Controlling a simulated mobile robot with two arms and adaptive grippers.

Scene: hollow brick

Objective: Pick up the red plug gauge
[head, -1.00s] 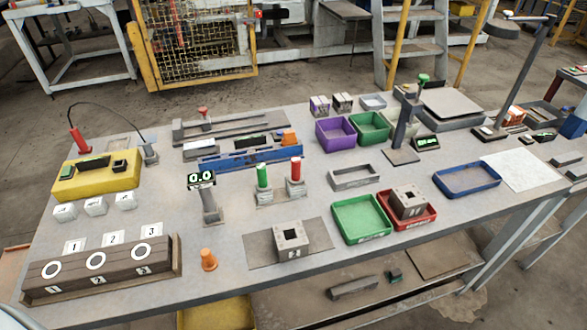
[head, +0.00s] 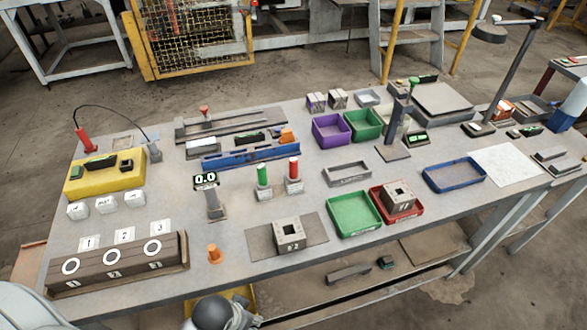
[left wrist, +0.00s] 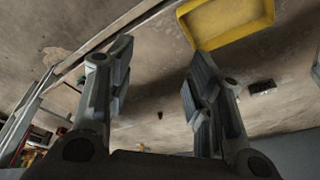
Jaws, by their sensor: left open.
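The red plug gauge (head: 294,168) stands upright in a small grey block near the middle of the table in the head view. A similar green gauge (head: 262,174) stands just left of it. My left gripper (left wrist: 155,75) is open in the left wrist view, with nothing between its fingers. That view shows the floor and a yellow bin beyond the fingers, not the gauge. In the head view, parts of my left arm show at the bottom edge, in front of the table and well short of the gauge. My right gripper is not in view.
A post with a 0.0 display (head: 209,190) stands left of the gauges. A blue rail fixture (head: 240,156) lies behind them. An orange cone (head: 215,254) and a hollow brick (head: 290,233) are nearer the front edge. A green tray (head: 352,214) is to the right.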

